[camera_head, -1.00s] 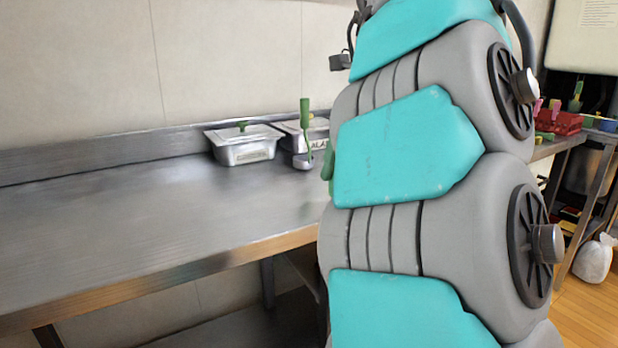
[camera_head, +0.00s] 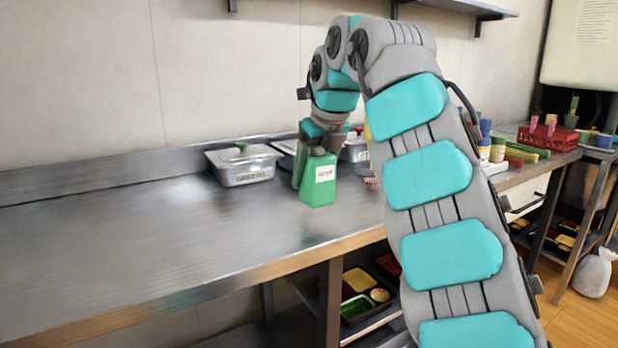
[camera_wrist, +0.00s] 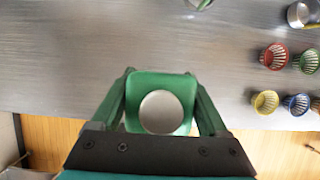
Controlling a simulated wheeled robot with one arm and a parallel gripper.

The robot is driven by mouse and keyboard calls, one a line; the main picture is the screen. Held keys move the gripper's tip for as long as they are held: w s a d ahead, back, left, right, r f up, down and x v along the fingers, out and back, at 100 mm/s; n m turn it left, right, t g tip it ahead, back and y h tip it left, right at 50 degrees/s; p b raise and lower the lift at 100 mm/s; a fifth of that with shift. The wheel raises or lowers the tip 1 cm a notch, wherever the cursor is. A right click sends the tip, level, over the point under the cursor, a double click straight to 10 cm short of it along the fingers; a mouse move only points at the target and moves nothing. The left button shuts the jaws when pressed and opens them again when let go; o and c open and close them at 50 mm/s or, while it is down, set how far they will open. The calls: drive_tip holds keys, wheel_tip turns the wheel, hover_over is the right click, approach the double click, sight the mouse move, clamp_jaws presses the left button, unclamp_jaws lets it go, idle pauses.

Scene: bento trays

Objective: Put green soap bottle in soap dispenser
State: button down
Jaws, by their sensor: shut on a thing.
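The green soap bottle (camera_head: 318,188) has a white label and stands upright over the steel table in the head view. I cannot tell whether its base touches the table. My gripper (camera_head: 314,158) reaches down from above and is shut on the bottle, with a finger on its left side. In the wrist view, the bottle's green top with a grey round cap (camera_wrist: 162,112) sits between the two fingers of my gripper (camera_wrist: 160,80). I cannot make out a soap dispenser in either view.
A lidded steel container (camera_head: 246,176) stands at the table's back, left of the bottle. Red (camera_wrist: 274,56), yellow (camera_wrist: 265,102) and blue (camera_wrist: 297,104) cups lie right of the gripper in the wrist view. A red basket (camera_head: 548,138) stands far right. The table's left is clear.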

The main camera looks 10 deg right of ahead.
drive_tip(key=shift+w+a+f+p, duration=0.15)
drive_tip(key=shift+w+p, duration=0.1)
drive_tip(key=shift+w, duration=0.35)
drive_tip(key=shift+w+a+f+p, duration=0.1)
drive_tip(key=shift+w+p, duration=0.15)
drive_tip(key=shift+w, duration=0.35)
drive_tip(key=shift+f, duration=1.65)
unclamp_jaws()
drive_tip(key=shift+f, duration=0.15)
